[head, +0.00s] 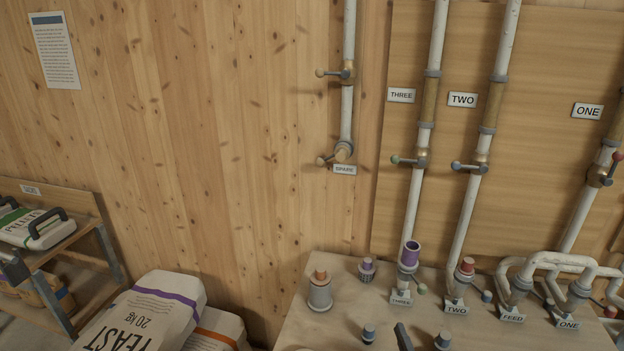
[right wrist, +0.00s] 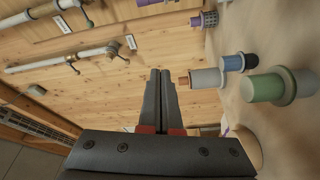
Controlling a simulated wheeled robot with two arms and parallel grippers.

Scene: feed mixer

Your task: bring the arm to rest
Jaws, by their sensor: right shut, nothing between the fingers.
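My right gripper (head: 403,336) shows only as dark fingers at the bottom edge of the head view, over the bench. In the right wrist view its two dark fingers (right wrist: 160,76) lie side by side, shut, with nothing between them. They point toward the wooden wall, with the bench fittings to their right in that picture. My left gripper is not in the head view.
The bench (head: 345,296) carries a grey cylinder (head: 320,292), a purple-topped socket (head: 410,255) at THREE, a red-topped one (head: 466,266) at TWO, and several small plugs. Valved pipes (head: 417,190) climb the wall. Feed sacks (head: 150,310) lie at lower left beside a rack (head: 60,255).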

